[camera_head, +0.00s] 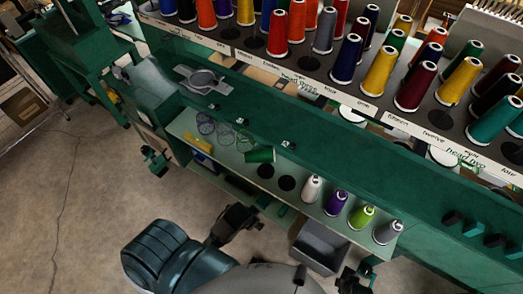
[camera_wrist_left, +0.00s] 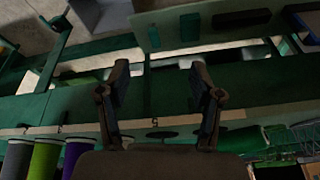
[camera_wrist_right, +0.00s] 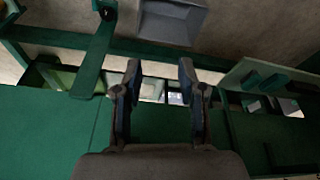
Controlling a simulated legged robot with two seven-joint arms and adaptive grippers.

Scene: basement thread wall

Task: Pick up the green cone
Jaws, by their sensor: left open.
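A green cone (camera_head: 260,155) lies on its side on the lower green shelf (camera_head: 215,152), just behind two bare black discs. My left gripper (camera_head: 238,222) is at the shelf's front edge, in front of and below the cone and apart from it. Its two fingers stand apart with nothing between them in the left wrist view (camera_wrist_left: 160,75). My right gripper (camera_head: 352,280) is partly cut off at the bottom of the head view. The right wrist view shows its fingers (camera_wrist_right: 160,70) apart and empty.
A white cone (camera_head: 312,188), a purple cone (camera_head: 335,202), a lime cone (camera_head: 362,216) and a grey cone (camera_head: 388,232) stand upright right of the green cone. A grey bin (camera_head: 320,248) hangs below the shelf. An upper rack (camera_head: 330,75) holds many colored cones.

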